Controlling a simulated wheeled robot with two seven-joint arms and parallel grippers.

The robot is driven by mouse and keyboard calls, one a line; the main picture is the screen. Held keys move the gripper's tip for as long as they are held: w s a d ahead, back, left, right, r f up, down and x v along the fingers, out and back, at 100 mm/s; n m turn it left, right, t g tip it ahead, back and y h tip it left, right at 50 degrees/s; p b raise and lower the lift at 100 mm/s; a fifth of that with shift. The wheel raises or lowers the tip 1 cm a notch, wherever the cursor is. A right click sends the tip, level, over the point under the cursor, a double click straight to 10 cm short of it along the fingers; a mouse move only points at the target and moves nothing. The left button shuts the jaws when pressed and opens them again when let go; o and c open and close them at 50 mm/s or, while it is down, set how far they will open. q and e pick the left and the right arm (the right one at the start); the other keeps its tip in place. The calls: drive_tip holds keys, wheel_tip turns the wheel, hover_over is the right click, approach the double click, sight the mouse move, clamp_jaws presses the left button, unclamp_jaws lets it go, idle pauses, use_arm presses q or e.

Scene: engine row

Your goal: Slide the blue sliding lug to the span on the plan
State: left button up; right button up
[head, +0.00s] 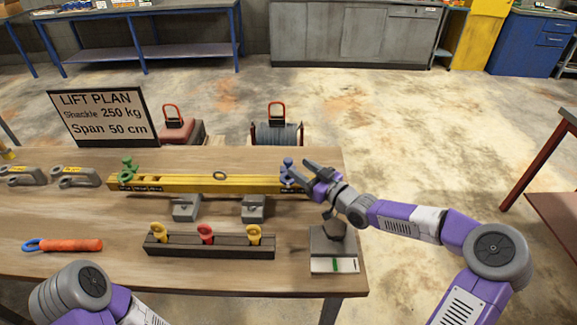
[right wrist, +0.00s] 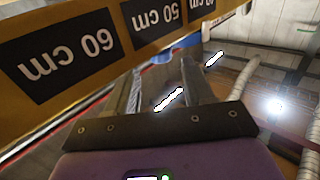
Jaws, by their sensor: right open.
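The plan board (head: 98,117) reads "Shackle 250 kg" and "Span 50 cm". A yellow beam (head: 200,183) lies across two grey supports, with a green lug (head: 128,171) near its left end. The blue sliding lug (head: 288,170) is near the beam's right end. My right gripper (head: 312,172) is open beside the blue lug. In the right wrist view, the beam (right wrist: 125,30) shows upside-down 60 cm, 50 cm and partly cut-off labels. A bit of blue (right wrist: 178,52) shows near the fingertips; contact cannot be told. Only part of my left arm shows, without its gripper.
A dark rack (head: 210,252) with yellow and red eyebolts stands in front of the beam. A grey block (head: 328,245) is below my right wrist. Grey shackles (head: 75,177) and an orange-handled tool (head: 70,245) lie at left. The table's right edge is close.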

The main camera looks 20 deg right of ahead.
sight(292, 162)
drive_tip(key=b+x, duration=0.1)
drive_tip(key=x, duration=0.5)
drive_tip(key=shift+a+r, duration=0.1)
drive_tip(key=shift+r, duration=0.05)
drive_tip(key=shift+c, duration=0.5)
clamp_jaws()
